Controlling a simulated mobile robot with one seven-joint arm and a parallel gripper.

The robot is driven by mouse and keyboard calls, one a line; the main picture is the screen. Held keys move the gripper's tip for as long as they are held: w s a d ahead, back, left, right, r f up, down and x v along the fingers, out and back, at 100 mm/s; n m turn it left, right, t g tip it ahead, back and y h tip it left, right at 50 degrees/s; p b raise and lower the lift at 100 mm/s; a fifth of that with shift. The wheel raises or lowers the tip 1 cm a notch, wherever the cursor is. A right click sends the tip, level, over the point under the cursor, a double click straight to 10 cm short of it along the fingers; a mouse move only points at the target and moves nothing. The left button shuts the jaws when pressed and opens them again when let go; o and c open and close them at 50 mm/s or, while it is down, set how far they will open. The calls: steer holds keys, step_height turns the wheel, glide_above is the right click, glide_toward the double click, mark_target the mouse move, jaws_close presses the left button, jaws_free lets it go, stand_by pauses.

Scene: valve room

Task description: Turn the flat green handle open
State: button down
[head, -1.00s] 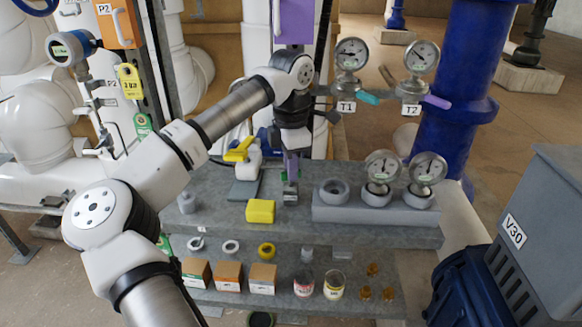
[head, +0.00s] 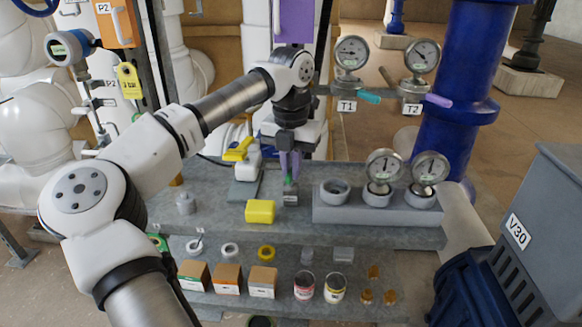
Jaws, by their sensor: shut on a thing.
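The flat green handle (head: 287,181) shows only as a small strip on top of a small grey metal valve (head: 291,198) on the grey bench. My gripper (head: 289,173) points straight down over the valve, its purple fingers shut on the green handle. The fingers hide most of the handle, so its exact angle is hard to tell.
Left of my gripper stands a white valve with a yellow handle (head: 238,151). A yellow block (head: 260,211) lies in front. To the right, a grey block (head: 350,211) carries gauges (head: 383,166). Gauges T1 (head: 352,53) and T2 (head: 422,56) are behind.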

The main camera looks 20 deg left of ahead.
mark_target(291, 171)
steer(key=shift+n, duration=1.6)
steer(key=c, duration=1.5)
jaws_free()
step_height(291, 171, up, 14)
steer(key=shift+f, duration=0.1)
